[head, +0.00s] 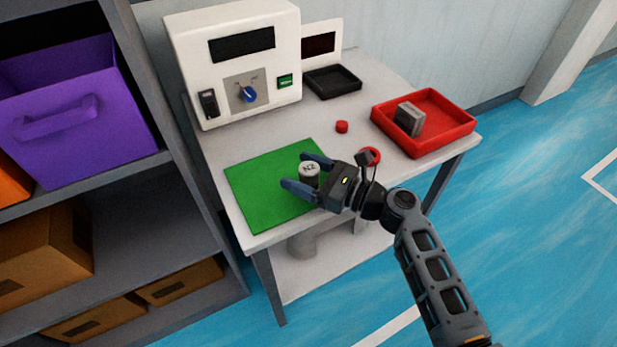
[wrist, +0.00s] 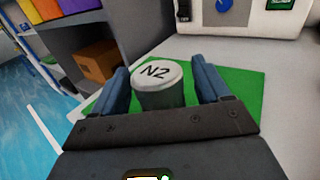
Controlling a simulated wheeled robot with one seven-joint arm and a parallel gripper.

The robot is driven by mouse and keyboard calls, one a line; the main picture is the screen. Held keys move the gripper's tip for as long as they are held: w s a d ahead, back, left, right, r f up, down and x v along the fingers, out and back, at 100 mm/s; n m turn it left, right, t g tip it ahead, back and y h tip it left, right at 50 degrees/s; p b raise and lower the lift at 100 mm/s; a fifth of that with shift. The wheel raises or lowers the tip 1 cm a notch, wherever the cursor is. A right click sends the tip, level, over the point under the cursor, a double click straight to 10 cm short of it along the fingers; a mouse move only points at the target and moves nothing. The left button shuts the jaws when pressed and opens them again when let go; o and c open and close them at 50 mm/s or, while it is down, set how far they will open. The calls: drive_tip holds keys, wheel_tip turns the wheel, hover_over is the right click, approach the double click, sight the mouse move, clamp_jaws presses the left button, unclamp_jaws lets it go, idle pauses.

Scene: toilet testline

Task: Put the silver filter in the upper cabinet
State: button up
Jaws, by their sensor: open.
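A short grey cylinder with a light top marked "N2" (head: 309,172) stands upright on the green mat (head: 252,188). It also shows in the wrist view (wrist: 160,84). My gripper (head: 294,170) is open, its blue fingers on either side of this cylinder; in the wrist view a gap shows on each side. A grey block (head: 409,119) sits in the red tray (head: 449,139). I cannot tell for sure which of the two is the silver filter. No upper cabinet can be made out; an open shelf unit (head: 160,200) stands at the left.
A white device with a blue knob (head: 233,60) stands at the table's back, with a black tray (head: 332,81) beside it. A small red cap (head: 342,127) and a red ring (head: 370,155) lie on the table. A purple bin (head: 70,115) and cardboard boxes (head: 180,282) fill the shelves.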

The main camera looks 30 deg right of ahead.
drive_tip(key=shift+w+a, duration=0.2)
drive_tip(key=shift+w, duration=0.1)
drive_tip(key=c, duration=1.2)
